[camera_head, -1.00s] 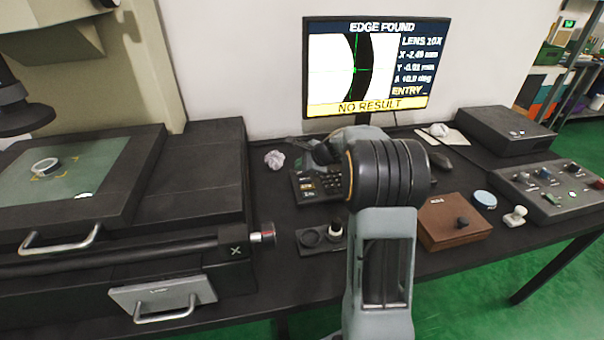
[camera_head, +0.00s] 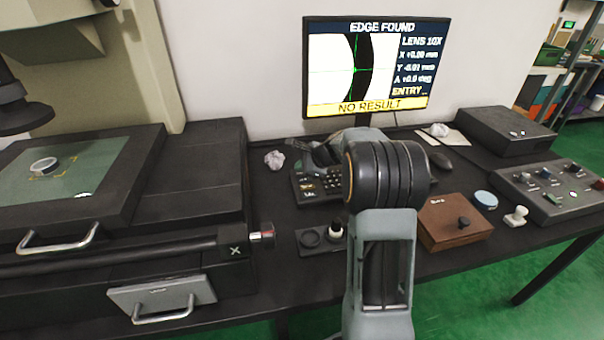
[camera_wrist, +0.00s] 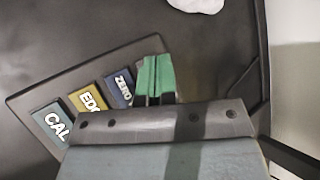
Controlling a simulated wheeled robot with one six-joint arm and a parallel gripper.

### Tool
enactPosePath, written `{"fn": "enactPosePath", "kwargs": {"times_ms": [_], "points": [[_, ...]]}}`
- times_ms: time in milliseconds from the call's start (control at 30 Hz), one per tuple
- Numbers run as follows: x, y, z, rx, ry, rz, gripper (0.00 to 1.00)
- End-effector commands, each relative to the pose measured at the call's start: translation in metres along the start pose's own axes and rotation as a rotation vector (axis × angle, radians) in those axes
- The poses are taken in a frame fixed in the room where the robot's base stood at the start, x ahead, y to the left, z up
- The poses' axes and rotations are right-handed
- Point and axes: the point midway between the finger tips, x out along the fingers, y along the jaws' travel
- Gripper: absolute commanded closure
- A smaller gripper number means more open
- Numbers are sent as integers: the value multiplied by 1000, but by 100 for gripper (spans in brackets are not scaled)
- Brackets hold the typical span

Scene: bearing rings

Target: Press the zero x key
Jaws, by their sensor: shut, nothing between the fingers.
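The black keypad (camera_head: 301,197) lies on the bench below the monitor, partly hidden behind my arm. In the wrist view the keypad (camera_wrist: 45,92) shows a grey-blue CAL key (camera_wrist: 50,123), a yellow EDGE key (camera_wrist: 88,101) and a dark blue key (camera_wrist: 120,88) reading ZERO; the rest of its label is hidden. My gripper (camera_wrist: 154,80) is shut and empty, its green fingertips just right of the ZERO key. It seems raised off the keys. In the head view my gripper (camera_head: 303,148) is above the keypad's back edge. The monitor (camera_head: 378,65) reads X +0.00 mm, with NO RESULT below.
The stage machine (camera_head: 200,175) stands to the left. A brown box (camera_head: 440,236) and a control panel (camera_head: 560,200) are on the right. A small dark tray (camera_head: 312,248) is in front.

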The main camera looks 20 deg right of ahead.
Motion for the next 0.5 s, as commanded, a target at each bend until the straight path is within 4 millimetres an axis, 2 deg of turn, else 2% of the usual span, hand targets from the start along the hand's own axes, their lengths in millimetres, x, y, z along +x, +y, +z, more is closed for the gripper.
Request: {"fn": "enactPosePath", "kwargs": {"times_ms": [500], "points": [[-10, -7, 7, 1, 0, 1, 100]]}}
